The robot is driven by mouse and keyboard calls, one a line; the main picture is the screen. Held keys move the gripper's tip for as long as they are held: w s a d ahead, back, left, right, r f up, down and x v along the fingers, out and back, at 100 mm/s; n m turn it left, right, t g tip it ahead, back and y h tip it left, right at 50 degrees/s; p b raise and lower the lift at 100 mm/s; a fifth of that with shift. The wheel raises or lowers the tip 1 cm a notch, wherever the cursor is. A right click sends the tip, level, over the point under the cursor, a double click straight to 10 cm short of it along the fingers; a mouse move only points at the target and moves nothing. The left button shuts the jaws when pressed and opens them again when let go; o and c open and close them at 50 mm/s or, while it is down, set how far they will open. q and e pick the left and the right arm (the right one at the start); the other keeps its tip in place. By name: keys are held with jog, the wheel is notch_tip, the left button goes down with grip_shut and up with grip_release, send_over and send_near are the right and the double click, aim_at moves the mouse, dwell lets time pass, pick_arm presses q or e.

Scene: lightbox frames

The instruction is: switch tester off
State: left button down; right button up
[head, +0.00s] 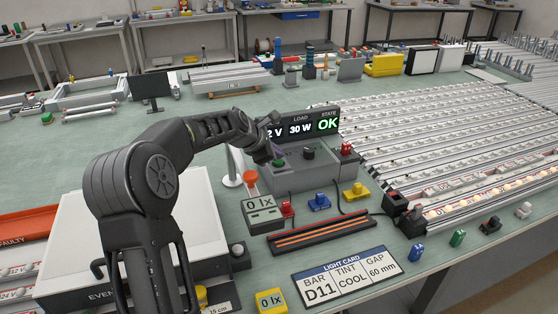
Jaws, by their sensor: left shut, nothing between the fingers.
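The tester is a grey box (300,178) in the middle of the head view, with a dark display (300,129) along its back. The display is lit and reads "2 V", "30 W" and a green "OK" under STATE; its left end is hidden behind my arm. A green button (279,163) and a black knob (308,153) sit on top of the box. My left gripper (272,154) is shut and empty, its tips right over the green button. I cannot tell whether they touch it. My right gripper is not in view.
A red terminal (347,149) sits at the box's right end. In front are a light meter reading "0 lx" (262,212), blue (319,202) and yellow (356,191) clips, a dark bar with orange strips (322,233) and a light card (347,276). Rows of light bars (450,130) fill the right.

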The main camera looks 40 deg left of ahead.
aim_at(276, 162)
pick_arm(q)
jog(key=shift+f, duration=0.1)
dwell(0.5)
jog(key=shift+f, duration=0.35)
jog(key=shift+r, duration=0.4)
dwell(0.4)
notch_tip(276, 162, up, 6)
jog(key=p, duration=0.6)
jog(key=shift+r, duration=0.1)
dwell(1.3)
